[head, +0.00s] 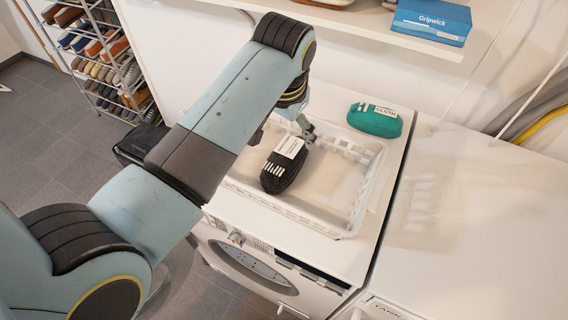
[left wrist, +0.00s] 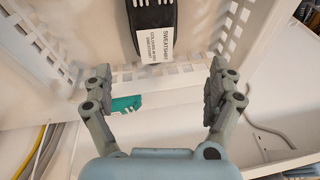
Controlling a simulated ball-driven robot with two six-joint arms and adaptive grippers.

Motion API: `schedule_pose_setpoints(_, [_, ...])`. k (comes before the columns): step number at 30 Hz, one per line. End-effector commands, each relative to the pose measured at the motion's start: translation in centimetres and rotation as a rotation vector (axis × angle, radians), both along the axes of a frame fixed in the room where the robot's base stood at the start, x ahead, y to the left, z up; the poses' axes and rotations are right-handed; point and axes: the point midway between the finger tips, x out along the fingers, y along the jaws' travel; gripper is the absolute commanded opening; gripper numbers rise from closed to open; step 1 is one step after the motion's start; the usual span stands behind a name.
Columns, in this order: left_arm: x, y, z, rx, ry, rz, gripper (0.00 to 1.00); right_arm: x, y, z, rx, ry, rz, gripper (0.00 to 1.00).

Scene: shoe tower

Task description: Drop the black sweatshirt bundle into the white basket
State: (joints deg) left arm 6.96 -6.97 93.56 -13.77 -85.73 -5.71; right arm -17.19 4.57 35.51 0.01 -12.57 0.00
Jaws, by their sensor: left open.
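The black sweatshirt bundle (head: 278,176), with a white label, shows within the white basket's outline in the head view. In the left wrist view the bundle (left wrist: 152,16) is at the top, its label towards me. The white basket (head: 350,226) stands on the white washing machine; its slotted wall also shows in the left wrist view (left wrist: 63,62). My left gripper (head: 308,131) is over the basket's back part. In the left wrist view its fingers (left wrist: 161,82) are spread, with nothing between them and the bundle beyond the tips. My right gripper is out of view.
A green cloth bundle (head: 375,120) lies on the machine top behind the basket at the right. A shelf (head: 340,22) with a blue box (head: 432,20) is above. A shoe rack (head: 105,55) stands at the back left. The white surface at right (head: 480,220) is clear.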

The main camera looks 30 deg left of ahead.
Motion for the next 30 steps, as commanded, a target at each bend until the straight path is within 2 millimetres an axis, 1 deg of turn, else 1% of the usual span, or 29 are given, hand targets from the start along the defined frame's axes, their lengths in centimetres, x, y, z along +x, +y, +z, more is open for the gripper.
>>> schedule_pose_setpoints(2, [0.0,0.0,0.4,0.000,-0.001,0.000,0.90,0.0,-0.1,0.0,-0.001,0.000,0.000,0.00])
schedule_pose_setpoints(5, [0.1,0.0,1.8,-0.001,-0.004,0.000,0.90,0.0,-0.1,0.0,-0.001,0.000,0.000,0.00])
schedule_pose_setpoints(12, [0.1,-0.1,6.7,-0.002,-0.006,0.001,0.90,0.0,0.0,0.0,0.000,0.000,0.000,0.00])
schedule_pose_setpoints(15, [0.1,0.0,8.3,-0.001,-0.004,0.000,0.90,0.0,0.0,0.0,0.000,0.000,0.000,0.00])
schedule_pose_setpoints(18, [0.1,0.0,9.4,0.001,-0.002,0.000,0.90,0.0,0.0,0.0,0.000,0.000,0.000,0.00])
schedule_pose_setpoints(22, [0.0,0.0,10.0,0.000,-0.001,0.000,0.90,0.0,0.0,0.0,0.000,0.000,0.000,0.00])
schedule_pose_setpoints(30, [0.0,0.0,10.0,0.000,0.000,0.000,0.90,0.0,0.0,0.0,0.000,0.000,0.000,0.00])
